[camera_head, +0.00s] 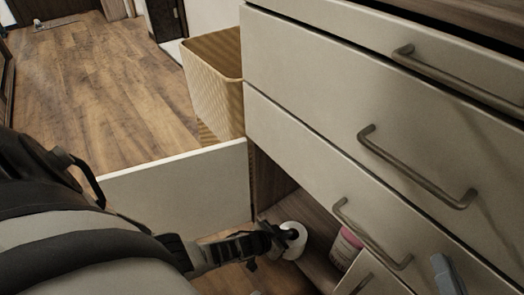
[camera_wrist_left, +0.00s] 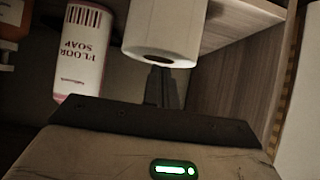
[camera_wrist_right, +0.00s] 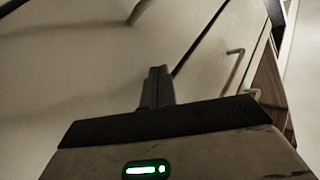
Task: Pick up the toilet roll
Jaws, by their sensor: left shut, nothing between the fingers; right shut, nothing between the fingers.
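The white toilet roll (camera_head: 296,232) is inside the open lower cabinet, partly hidden by my left gripper (camera_head: 280,240). In the left wrist view the toilet roll (camera_wrist_left: 162,28) shows at the top centre, with its dark core hole facing the camera. My left gripper (camera_wrist_left: 161,88) is shut and empty there, its fingertips just below the roll in the picture; I cannot tell if they touch it. My right gripper (camera_head: 447,275) is at the lower right, in front of the drawers. In the right wrist view my right gripper (camera_wrist_right: 157,85) is shut and empty.
A white and pink floor soap bottle (camera_wrist_left: 82,52) stands beside the roll; the bottle (camera_head: 345,246) also shows in the head view. An open cabinet door (camera_head: 185,190), pale drawer fronts (camera_head: 330,120) with bar handles and a woven basket (camera_head: 212,80) are around. Wooden floor (camera_head: 100,90) is clear.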

